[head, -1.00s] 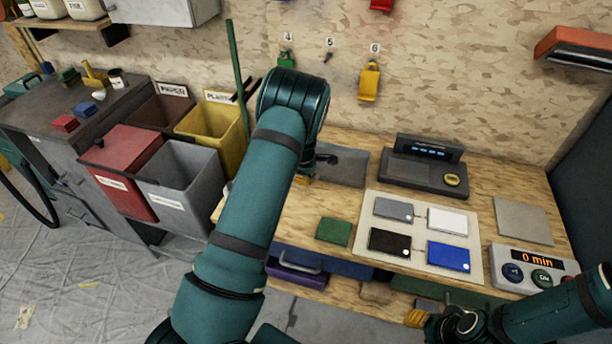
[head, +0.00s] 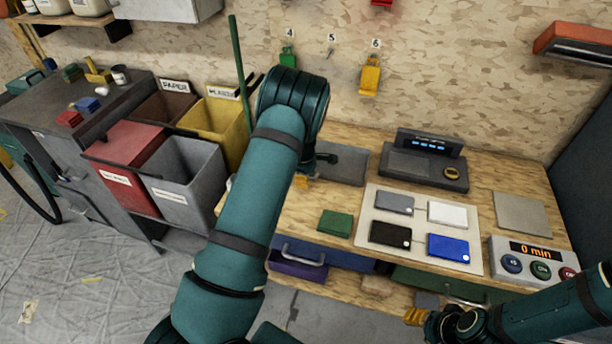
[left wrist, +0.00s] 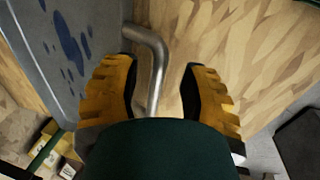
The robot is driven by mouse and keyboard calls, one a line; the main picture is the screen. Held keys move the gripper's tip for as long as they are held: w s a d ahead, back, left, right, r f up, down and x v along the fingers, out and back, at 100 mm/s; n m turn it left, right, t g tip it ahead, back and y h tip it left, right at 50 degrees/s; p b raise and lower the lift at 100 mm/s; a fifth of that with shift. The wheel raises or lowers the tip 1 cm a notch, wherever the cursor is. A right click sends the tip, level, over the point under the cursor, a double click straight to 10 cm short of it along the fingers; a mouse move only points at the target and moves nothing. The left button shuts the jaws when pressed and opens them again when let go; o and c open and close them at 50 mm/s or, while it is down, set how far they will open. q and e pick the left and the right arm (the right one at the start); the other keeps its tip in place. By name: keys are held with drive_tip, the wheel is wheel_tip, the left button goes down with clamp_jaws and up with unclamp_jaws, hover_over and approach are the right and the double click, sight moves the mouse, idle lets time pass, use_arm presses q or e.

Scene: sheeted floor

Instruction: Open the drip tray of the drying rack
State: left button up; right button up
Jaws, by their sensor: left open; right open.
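In the left wrist view, a bent metal bar handle (left wrist: 157,60) runs between the two yellow fingers of my left gripper (left wrist: 163,92). The fingers are open, one on each side of the bar. A grey panel with dark blue splashes (left wrist: 62,45), which looks like the drip tray, lies left of the handle. In the head view my left arm hides most of that place; only a bit of yellow finger (head: 301,182) shows, near a grey slab (head: 345,165) on the bench. I cannot tell the drying rack as a whole. My right gripper (head: 416,316) is open at the bench's front edge.
The bench holds a green block (head: 335,223), a pale board (head: 421,199) with coloured cards, a dark display device (head: 425,170) and a timer box (head: 533,262). Drawers with handles sit below the bench top. Bins, including a red one (head: 125,165), stand left of my left arm.

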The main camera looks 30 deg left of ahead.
use_arm(q)
drive_tip(key=shift+r, duration=0.15)
wheel_tip(320, 180, up, 12)
drive_tip(key=s, duration=0.2)
drive_tip(key=shift+d+f, duration=0.25)
drive_tip(key=shift+d, duration=0.05)
drive_tip(key=shift+s, duration=0.1)
